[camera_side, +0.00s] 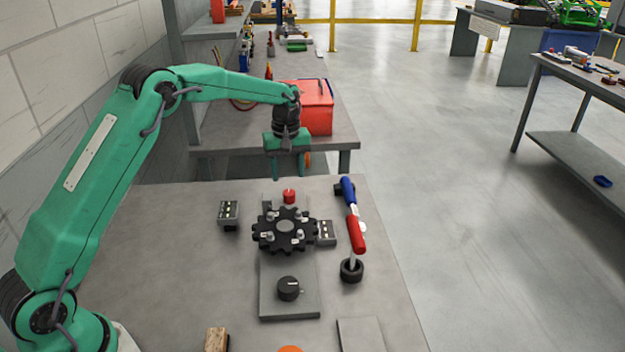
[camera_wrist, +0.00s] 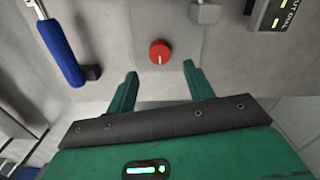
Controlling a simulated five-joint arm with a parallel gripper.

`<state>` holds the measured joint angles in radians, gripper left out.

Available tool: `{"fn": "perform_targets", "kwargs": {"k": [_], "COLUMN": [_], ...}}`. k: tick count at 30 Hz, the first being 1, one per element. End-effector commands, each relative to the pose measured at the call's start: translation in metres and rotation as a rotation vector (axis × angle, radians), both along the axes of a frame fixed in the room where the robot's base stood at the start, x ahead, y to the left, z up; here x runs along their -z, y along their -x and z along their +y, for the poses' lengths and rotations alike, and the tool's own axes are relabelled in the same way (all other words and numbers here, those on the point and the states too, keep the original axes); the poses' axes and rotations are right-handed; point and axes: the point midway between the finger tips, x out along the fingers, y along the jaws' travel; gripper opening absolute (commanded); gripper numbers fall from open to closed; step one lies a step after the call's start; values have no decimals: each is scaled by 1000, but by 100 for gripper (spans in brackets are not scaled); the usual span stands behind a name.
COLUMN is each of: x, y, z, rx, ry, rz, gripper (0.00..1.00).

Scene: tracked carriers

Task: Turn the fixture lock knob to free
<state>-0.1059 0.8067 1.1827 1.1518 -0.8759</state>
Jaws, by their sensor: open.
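A red round knob (camera_side: 289,196) stands on a grey block at the back of the fixture, behind a black toothed wheel (camera_side: 285,227). In the wrist view the red knob (camera_wrist: 160,52) has a short pale line running from near its centre toward my gripper. A black knob (camera_side: 288,288) with a pale mark toward the right sits on the front grey plate (camera_side: 268,305). I cannot tell from a label which knob is the fixture lock. My gripper (camera_side: 291,172) is open and empty, above and behind the red knob. In the wrist view the fingertips (camera_wrist: 160,72) are apart, just short of the red knob.
A lever with a blue grip (camera_side: 348,190) and a red grip (camera_side: 356,235) stands right of the wheel. Small panels flank the wheel, one at left (camera_side: 229,212) and one at right (camera_side: 327,232). A wooden block (camera_side: 216,340) lies at the front.

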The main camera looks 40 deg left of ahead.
Motion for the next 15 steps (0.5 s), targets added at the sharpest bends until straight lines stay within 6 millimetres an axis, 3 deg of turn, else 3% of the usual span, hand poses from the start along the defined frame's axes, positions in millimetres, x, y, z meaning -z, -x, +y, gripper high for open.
{"fn": "perform_targets", "kwargs": {"k": [15], "x": [58], "y": [1], "z": [0], "rx": [1], "ry": [0], "rz": [2], "gripper": [52]}}
